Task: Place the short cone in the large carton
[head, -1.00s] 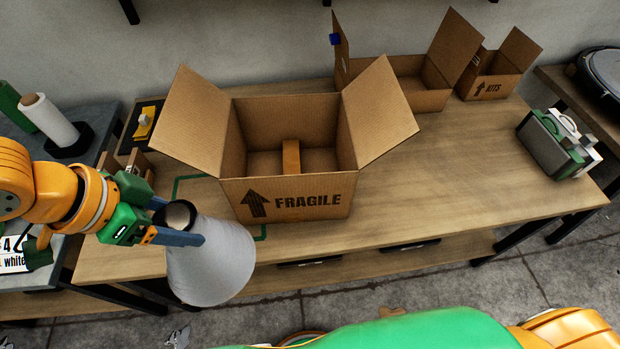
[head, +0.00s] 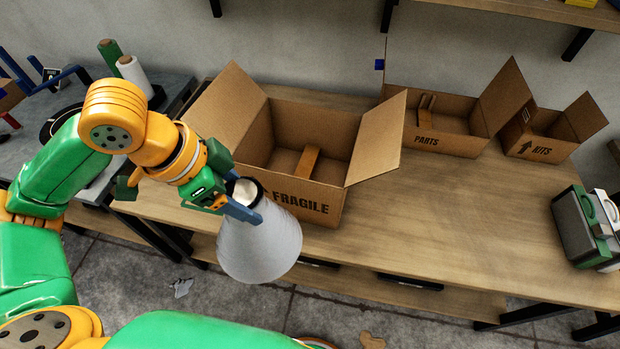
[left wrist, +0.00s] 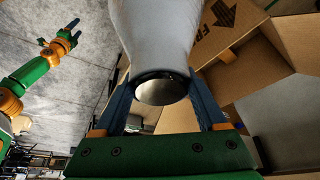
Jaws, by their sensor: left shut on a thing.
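The short cone (head: 258,248) is pale grey-white with a dark-rimmed narrow top. My left gripper (head: 250,204) is shut on it near that narrow end and holds it up, wide end down, in front of the large carton. In the left wrist view the cone (left wrist: 155,35) fills the upper middle between the blue fingers. The large carton (head: 328,198), marked FRAGILE, stands open on the wooden table with flaps spread. A brown strip (head: 308,160) shows inside it. The cone hides part of its front. My right gripper (left wrist: 70,32) shows small in the left wrist view, fingers apart.
Right of the large carton are open cartons marked PARTS (head: 430,143) and KITS (head: 540,150). A green-and-grey case (head: 585,230) stands at the table's right end. The wooden table (head: 450,210) is bare between them. Rolls (head: 133,75) stand at the left.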

